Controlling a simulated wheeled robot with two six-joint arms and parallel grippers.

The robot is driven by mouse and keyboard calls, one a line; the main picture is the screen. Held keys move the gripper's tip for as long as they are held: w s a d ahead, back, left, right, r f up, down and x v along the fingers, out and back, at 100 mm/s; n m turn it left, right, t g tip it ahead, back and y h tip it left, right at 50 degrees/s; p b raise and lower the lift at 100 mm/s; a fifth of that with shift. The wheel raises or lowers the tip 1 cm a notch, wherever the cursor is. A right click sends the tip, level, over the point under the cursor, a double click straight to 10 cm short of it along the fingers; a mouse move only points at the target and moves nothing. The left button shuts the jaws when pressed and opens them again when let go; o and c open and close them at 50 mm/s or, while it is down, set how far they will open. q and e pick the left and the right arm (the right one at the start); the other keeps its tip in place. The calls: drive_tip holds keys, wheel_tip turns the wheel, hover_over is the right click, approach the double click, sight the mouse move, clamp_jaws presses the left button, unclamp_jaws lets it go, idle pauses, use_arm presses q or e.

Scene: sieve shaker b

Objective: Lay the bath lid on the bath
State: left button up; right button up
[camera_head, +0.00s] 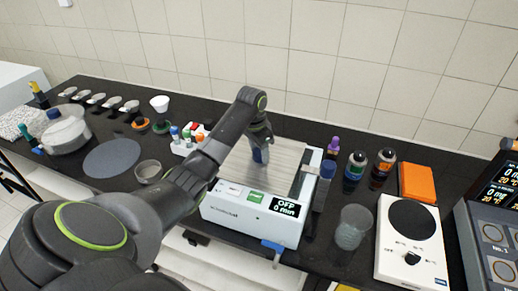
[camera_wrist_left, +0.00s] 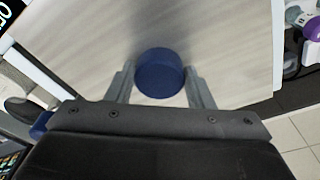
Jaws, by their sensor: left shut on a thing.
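The bath (camera_head: 232,216) is a white box with a display reading OFF, 0 min, in the middle of the dark bench. The bath lid (camera_head: 288,158) is a pale, streaked flat panel over the bath's top, with a blue round knob (camera_wrist_left: 160,74). My left gripper (camera_head: 262,150) is shut on that knob from above; in the left wrist view its two fingers (camera_wrist_left: 160,88) stand on either side of it. The lid looks roughly lined up with the bath, but I cannot tell whether it touches the rim. My arm hides the bath's left side. My right gripper is not in view.
A hotplate (camera_head: 411,248), a beaker (camera_head: 352,228), dark bottles (camera_head: 383,168) and an orange box (camera_head: 417,182) stand to the right. A rack of coloured caps (camera_head: 188,138), a small glass dish (camera_head: 148,171) and a grey disc (camera_head: 111,158) lie to the left.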

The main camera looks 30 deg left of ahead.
use_arm(q)
drive_tip(key=shift+f+p, duration=0.2)
drive_tip(key=shift+p, duration=0.2)
idle(0.3)
drive_tip(key=o, duration=1.3)
drive_tip(key=shift+s, duration=0.1)
drive_tip(key=shift+o, duration=0.2)
drive_tip(key=shift+r, duration=3.5)
drive_tip(key=shift+f, duration=0.1)
